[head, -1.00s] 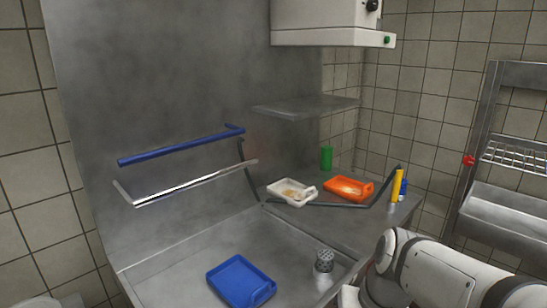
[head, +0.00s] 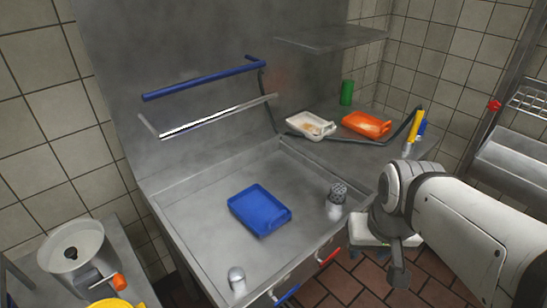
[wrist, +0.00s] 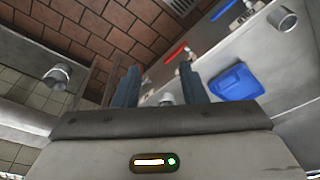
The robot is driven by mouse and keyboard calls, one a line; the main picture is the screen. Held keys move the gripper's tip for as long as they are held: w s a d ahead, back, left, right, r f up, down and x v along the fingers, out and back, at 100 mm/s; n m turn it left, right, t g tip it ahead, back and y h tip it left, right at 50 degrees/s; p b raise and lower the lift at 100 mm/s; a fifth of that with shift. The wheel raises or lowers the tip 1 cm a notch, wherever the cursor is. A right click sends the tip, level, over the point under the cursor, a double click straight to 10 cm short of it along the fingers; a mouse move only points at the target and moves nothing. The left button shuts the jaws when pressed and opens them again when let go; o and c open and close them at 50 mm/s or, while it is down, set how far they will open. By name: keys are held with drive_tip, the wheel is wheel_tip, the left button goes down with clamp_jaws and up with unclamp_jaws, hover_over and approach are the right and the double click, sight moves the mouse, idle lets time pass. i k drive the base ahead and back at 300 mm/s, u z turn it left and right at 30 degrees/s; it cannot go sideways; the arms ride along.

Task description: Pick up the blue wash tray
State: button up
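The blue wash tray (head: 259,209) lies flat in the shallow steel basin (head: 205,190) in the head view, with nothing on it. It also shows in the wrist view (wrist: 237,83), to the right of my gripper's fingers. My gripper (wrist: 160,80) is open in the wrist view, its two dark fingers apart with nothing between them. In the head view my arm is at the right, outside the basin and well apart from the tray; the fingers cannot be made out there.
Two metal cylinders (head: 336,199) (head: 237,280) stand at the basin's right and front. Red (head: 329,256) and blue (head: 287,294) handles are on its front. White (head: 311,125) and orange (head: 366,124) trays lie behind right. A metal pot (head: 76,246) stands at the left.

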sight(262, 213)
drive_tip(key=u, duration=2.45)
drive_tip(key=k, duration=1)
drive_tip(key=z, duration=0.9)
drive_tip(key=i, duration=1)
drive_tip(key=z, duration=0.05)
